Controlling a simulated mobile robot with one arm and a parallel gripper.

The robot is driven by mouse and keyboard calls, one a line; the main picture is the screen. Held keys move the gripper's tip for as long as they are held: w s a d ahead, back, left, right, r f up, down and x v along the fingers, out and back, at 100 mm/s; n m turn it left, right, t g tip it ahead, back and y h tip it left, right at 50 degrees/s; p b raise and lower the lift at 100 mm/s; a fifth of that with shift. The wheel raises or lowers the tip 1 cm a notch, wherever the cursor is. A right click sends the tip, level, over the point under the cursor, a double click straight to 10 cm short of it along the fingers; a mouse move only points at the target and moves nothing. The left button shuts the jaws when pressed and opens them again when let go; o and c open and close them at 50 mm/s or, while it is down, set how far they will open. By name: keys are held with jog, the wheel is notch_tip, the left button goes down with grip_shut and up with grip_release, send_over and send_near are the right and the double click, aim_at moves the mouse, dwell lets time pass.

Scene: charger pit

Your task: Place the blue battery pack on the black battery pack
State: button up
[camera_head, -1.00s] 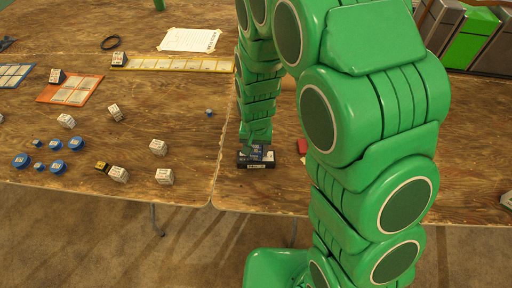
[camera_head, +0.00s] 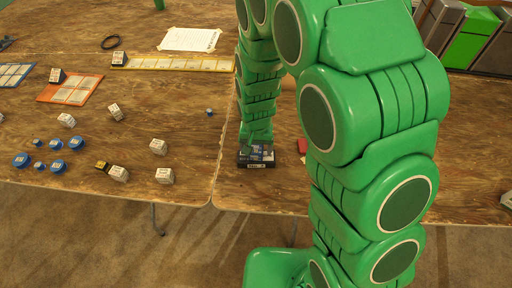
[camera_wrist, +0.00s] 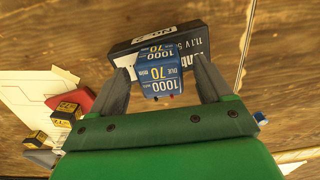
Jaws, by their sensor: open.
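In the head view the blue battery pack (camera_head: 262,153) lies over the black battery pack (camera_head: 256,164), near the table's front edge. My gripper (camera_wrist: 161,70) is open, with one finger on each side of the blue pack and a narrow gap at each side. The blue pack's underside is hidden, so I cannot see the full contact with the black pack.
A red item (camera_head: 302,146) lies right of the packs, partly behind my arm. White cubes (camera_head: 158,147) and blue round pieces (camera_head: 56,143) stand on the left table. A small blue piece (camera_head: 209,112) stands beyond. The table's front edge (camera_head: 225,208) is close.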

aim_at(256, 148)
notch_tip(256, 148, up, 12)
dwell(0.7)
jog(key=shift+d, duration=0.1)
jog(key=s+d+r, duration=0.9)
jog(key=d, duration=0.2)
jog(key=s+d+r+g, duration=0.1)
jog(key=s+d+r, duration=0.2)
jog(key=s, duration=0.5)
jog(key=s+d+r, duration=0.2)
jog(key=s+d, duration=0.3)
jog(key=s, duration=0.3)
jog(key=shift+d+r+g, duration=0.35)
jog(key=shift+r+g, duration=0.05)
